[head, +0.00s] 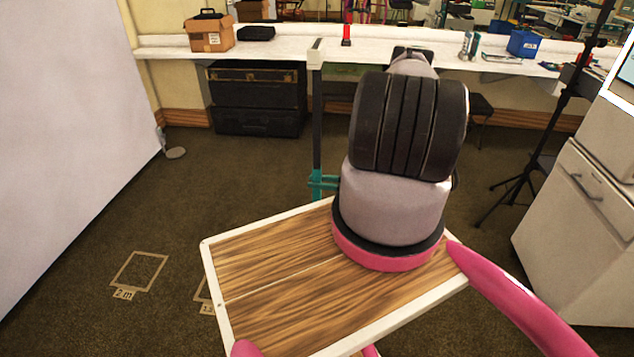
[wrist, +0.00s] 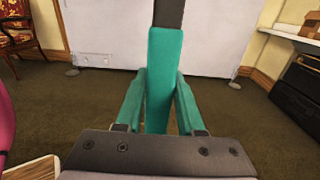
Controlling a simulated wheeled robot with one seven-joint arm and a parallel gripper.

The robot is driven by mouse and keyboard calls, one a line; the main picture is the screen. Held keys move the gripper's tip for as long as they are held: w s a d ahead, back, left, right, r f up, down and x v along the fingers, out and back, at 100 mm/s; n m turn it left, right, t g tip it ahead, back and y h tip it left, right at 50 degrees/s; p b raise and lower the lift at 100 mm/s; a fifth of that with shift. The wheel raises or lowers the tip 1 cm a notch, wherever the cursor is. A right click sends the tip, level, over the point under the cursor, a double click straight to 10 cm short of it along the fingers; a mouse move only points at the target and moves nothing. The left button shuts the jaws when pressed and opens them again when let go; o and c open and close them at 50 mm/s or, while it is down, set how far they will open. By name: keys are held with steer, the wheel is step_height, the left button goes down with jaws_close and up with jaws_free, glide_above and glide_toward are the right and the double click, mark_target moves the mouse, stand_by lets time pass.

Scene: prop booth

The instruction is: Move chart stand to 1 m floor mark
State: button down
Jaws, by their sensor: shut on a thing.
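The chart stand shows as a dark upright post (head: 317,120) with a pale top in the head view. In the wrist view its dark post (wrist: 169,13) rises from a teal grip section (wrist: 160,75). My gripper (wrist: 160,105) has one teal finger on each side of that section and is shut on it. In the head view my arm hides much of the gripper. The stand's base is hidden. A floor mark labelled 2 m (head: 140,270) lies at the left. Another mark (head: 203,290) is partly covered by my tray, and its label is only partly readable.
A large white panel (head: 65,130) stands at the left, with a foot (head: 175,153) on the carpet. Black cases (head: 255,97) sit under a long white counter (head: 280,48). A tripod (head: 535,160) and a pale cabinet (head: 570,220) stand at the right. Carpet at left centre is clear.

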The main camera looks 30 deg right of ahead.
steer(key=shift+f, duration=1.7)
stand_by(1.1)
steer(key=shift+c, duration=2.2)
jaws_free()
